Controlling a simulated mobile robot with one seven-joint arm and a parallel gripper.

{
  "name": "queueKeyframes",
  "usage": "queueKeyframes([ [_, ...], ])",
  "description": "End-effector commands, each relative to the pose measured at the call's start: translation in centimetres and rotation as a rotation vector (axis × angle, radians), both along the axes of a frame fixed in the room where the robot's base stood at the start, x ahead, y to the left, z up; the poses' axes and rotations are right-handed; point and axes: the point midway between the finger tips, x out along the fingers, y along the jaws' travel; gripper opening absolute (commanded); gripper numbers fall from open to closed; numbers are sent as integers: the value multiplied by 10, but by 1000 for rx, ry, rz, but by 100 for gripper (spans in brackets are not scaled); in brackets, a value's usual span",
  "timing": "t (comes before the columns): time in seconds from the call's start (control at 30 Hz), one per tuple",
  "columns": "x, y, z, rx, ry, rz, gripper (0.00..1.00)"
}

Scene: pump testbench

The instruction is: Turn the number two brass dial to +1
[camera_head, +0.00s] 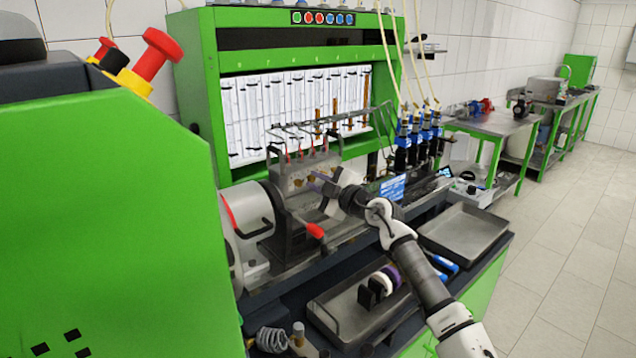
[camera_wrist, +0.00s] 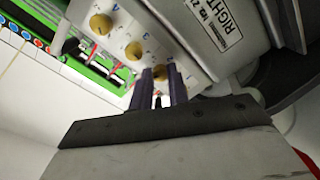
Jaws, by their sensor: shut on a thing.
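The grey pump block (camera_head: 292,172) stands on the testbench with a row of brass dials on its light face. In the wrist view, two dials, an outer one (camera_wrist: 101,23) and a middle one (camera_wrist: 134,50), are uncovered. My gripper (camera_wrist: 162,72) has its two dark purple fingers on either side of a third brass dial (camera_wrist: 159,74), shut on it. This dial is partly hidden by the fingers. Small numbers are printed by the dials, but I cannot read clearly which belongs to the held dial. In the head view my gripper (camera_head: 320,183) is at the block's face.
A red-tipped lever (camera_head: 315,230) sticks out in front of the block. A metal tray (camera_head: 365,305) with dark, white and purple parts lies below my arm. An empty tray (camera_head: 465,234) is at the right. Glass tubes (camera_head: 295,108) stand behind.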

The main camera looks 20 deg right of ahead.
Motion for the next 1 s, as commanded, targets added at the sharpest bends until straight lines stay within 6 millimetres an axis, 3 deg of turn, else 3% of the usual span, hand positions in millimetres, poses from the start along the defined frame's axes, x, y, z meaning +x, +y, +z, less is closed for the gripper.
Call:
queueKeyframes([
  [0.67,0,-1,-1,59,22,-2,0],
  [0.7,0,-1,-1,59,22,-2,20],
  [0.77,0,-1,-1,58,22,-2,26],
  [1.0,0,-1,-1,58,21,-1,26],
])
